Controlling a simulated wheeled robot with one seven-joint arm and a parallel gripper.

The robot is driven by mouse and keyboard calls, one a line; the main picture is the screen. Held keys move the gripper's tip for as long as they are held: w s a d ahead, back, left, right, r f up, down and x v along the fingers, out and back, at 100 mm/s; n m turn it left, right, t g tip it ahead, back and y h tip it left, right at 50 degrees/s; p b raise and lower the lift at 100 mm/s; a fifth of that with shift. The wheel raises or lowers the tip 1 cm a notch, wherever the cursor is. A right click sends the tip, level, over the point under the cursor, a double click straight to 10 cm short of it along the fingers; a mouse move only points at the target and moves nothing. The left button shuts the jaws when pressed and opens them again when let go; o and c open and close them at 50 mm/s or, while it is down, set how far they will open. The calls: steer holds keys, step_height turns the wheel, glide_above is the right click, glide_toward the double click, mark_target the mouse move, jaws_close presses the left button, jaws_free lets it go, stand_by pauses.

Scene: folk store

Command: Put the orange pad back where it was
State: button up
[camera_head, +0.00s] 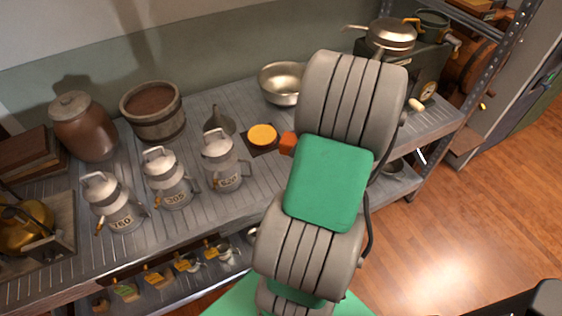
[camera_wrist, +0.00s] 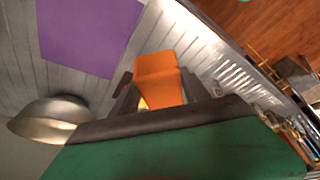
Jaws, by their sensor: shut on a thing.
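The orange pad (camera_wrist: 158,72) looks like a thick block between the dark fingers of my gripper (camera_wrist: 156,88) in the wrist view. My gripper is shut on it. My arm hides the fingers there. A flat purple square (camera_wrist: 88,35) lies on the slats in the wrist view; I cannot see it in the head view.
An orange disc (camera_head: 262,134) lies on a dark square (camera_head: 258,148) beside a grey funnel (camera_head: 219,121). A metal bowl (camera_head: 281,85) stands behind. Several numbered cans (camera_head: 168,181), a wooden tub (camera_head: 154,112) and a brown jar (camera_head: 85,128) stand left. A pan (camera_head: 391,36) is at right.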

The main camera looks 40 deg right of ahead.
steer(key=w+a+f, duration=0.1)
steer(key=f, duration=0.1)
steer(key=w+a+f, duration=0.2)
steer(key=f, duration=0.1)
steer(key=shift+a+f, duration=0.3)
steer(key=shift+f, duration=0.05)
step_height(320, 180, down, 3)
steer(key=shift+w+r+p, duration=0.1)
steer(key=shift+p, duration=0.25)
steer(key=shift+f, duration=0.35)
steer(key=o, duration=1.3)
steer(key=shift+r, duration=0.15)
